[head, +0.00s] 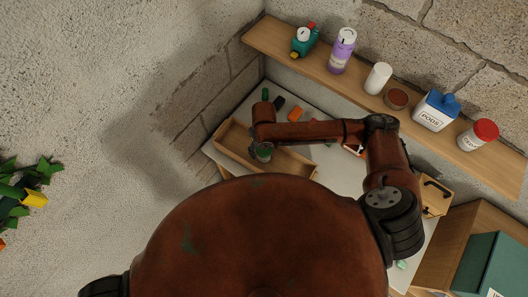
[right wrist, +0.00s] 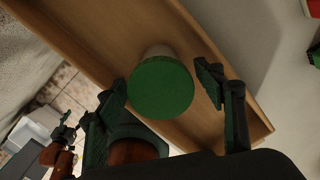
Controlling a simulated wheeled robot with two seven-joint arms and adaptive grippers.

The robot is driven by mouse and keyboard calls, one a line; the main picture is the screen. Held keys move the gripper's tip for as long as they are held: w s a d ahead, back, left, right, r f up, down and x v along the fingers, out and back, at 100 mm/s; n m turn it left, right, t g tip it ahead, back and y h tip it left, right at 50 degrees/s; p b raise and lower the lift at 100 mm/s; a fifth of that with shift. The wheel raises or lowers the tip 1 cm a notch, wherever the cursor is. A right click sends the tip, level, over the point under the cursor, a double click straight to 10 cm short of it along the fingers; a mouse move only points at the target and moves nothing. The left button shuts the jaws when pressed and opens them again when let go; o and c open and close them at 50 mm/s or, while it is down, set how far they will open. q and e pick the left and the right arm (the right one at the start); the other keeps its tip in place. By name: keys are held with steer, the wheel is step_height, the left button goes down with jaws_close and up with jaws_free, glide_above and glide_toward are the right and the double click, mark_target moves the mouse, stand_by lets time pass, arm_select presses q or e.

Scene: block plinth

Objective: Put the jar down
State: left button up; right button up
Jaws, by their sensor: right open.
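The jar (right wrist: 160,90) has a round green lid and a pale body. It stands inside a shallow wooden tray (right wrist: 95,42), near one of its long walls. In the head view the jar (head: 263,154) is small and partly covered by my right gripper (head: 262,143). The tray (head: 290,162) lies on the white table. In the right wrist view my right gripper (right wrist: 168,90) is open, with one finger on either side of the jar's lid and visible gaps. The jar's underside is hidden.
Small green, black and orange items (head: 295,114) lie on the table behind the tray. A wall shelf (head: 355,93) above holds bottles, a white PODS jug (head: 436,110) and a red-lidded jar (head: 478,134). A wooden box (head: 434,196) stands at right.

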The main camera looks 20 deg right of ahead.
step_height(320, 180, up, 8)
steer(key=shift+r, duration=0.1)
steer(key=shift+s, duration=0.1)
stand_by(0.7)
